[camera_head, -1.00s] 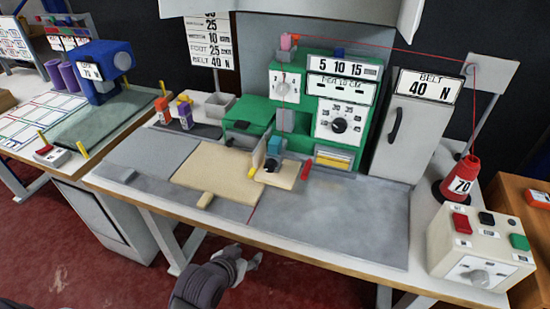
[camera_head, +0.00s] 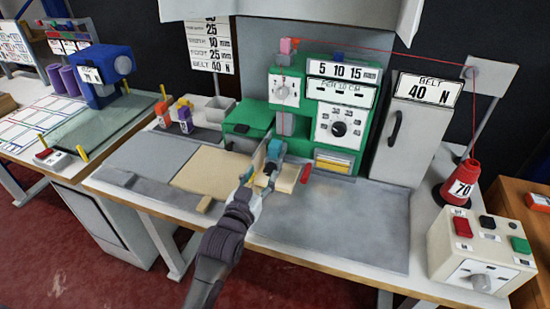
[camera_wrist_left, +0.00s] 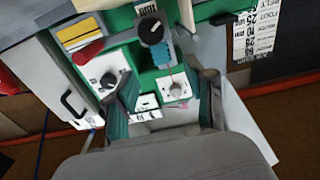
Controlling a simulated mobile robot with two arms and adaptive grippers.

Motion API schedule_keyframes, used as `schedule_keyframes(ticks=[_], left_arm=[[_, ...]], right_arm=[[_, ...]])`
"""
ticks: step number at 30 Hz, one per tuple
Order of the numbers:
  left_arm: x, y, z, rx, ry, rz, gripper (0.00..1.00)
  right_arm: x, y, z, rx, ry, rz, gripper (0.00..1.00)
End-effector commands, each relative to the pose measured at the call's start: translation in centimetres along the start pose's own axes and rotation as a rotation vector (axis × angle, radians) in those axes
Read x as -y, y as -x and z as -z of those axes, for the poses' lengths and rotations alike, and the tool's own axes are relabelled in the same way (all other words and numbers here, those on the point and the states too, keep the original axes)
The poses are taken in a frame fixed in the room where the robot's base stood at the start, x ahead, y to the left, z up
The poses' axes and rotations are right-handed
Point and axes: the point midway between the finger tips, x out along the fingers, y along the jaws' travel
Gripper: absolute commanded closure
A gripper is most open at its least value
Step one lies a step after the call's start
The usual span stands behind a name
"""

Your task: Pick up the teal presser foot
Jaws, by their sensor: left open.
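The teal presser foot (camera_head: 274,149) sits under the head of the green machine (camera_head: 258,115), just above a small tan board. In the left wrist view the teal presser foot (camera_wrist_left: 163,53) shows beyond the fingers, with a round black part next to it. My left gripper (camera_head: 257,184) is in front of the foot, over the front part of the work plate. Its two fingers are spread and empty in the left wrist view (camera_wrist_left: 164,102), apart from the foot as far as I can tell. My right gripper is not in view.
A tan board (camera_head: 211,168) lies left of the foot, with an upright plate beside it. A red-tipped lever (camera_head: 306,173) stands close on the right. A red cone (camera_head: 460,185) feeds red thread overhead. The grey plate (camera_head: 350,220) at front right is clear.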

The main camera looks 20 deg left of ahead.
Motion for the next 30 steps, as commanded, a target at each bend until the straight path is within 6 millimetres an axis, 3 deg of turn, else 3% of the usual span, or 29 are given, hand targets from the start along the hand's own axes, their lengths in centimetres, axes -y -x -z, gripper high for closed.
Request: schedule_keyframes(ticks=[6,14,21,30], left_arm=[[0.0,-4.2,0.1,0.001,0.000,0.000,0.46],[0.0,-6.3,-0.1,0.003,0.000,-0.001,0.46],[0.0,-9.9,-0.1,0.003,-0.001,-0.001,0.46],[0.0,-11.2,-0.1,0.004,0.000,-0.001,0.46]], right_arm=[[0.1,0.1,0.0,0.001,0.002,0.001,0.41],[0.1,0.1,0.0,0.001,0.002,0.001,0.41],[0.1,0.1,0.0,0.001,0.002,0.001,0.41],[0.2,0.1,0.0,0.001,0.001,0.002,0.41]])
